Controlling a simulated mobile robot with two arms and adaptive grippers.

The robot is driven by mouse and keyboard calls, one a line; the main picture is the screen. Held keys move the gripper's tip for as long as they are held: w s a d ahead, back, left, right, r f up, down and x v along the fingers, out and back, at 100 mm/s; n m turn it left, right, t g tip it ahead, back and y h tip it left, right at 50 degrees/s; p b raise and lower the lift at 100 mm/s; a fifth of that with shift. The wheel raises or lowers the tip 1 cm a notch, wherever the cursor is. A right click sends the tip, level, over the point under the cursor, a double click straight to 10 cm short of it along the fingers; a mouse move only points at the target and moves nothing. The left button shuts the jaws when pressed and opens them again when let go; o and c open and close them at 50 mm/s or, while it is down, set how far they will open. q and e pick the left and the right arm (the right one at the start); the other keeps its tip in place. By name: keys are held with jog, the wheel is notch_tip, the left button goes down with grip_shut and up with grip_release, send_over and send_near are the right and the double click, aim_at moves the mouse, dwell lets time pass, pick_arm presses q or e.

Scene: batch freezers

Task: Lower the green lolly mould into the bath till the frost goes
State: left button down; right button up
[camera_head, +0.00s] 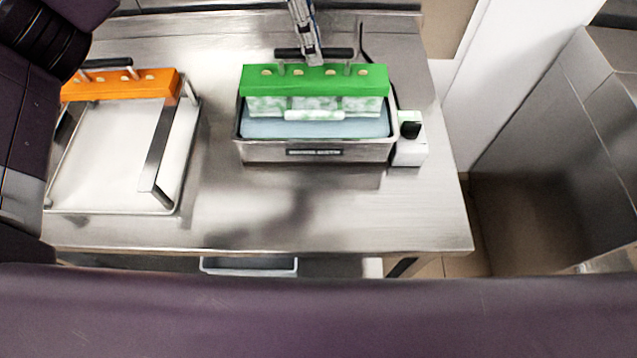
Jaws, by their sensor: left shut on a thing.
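The green lolly mould (315,80) is level, with a row of pale stick ends along its top and a dark handle. White frost patches cover its lower part. My left gripper (309,57) comes down from the top edge and is shut on the mould's handle. The mould is over the bath (315,152), a steel tank of pale blue water with a label on its front. The mould's lower edge is close to the water; I cannot tell whether it touches or dips in. My right gripper is not in view.
An orange mould (125,84) with a dark handle is at the back of a white-floored steel tray (110,160) at left. A small white box with a black knob (410,130) is beside the bath. The steel table (330,220) is clear in front.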

aim_at(313, 74)
pick_arm(q)
jog(key=shift+f+b, duration=2.3)
jog(key=shift+f, duration=0.85)
dwell(4.8)
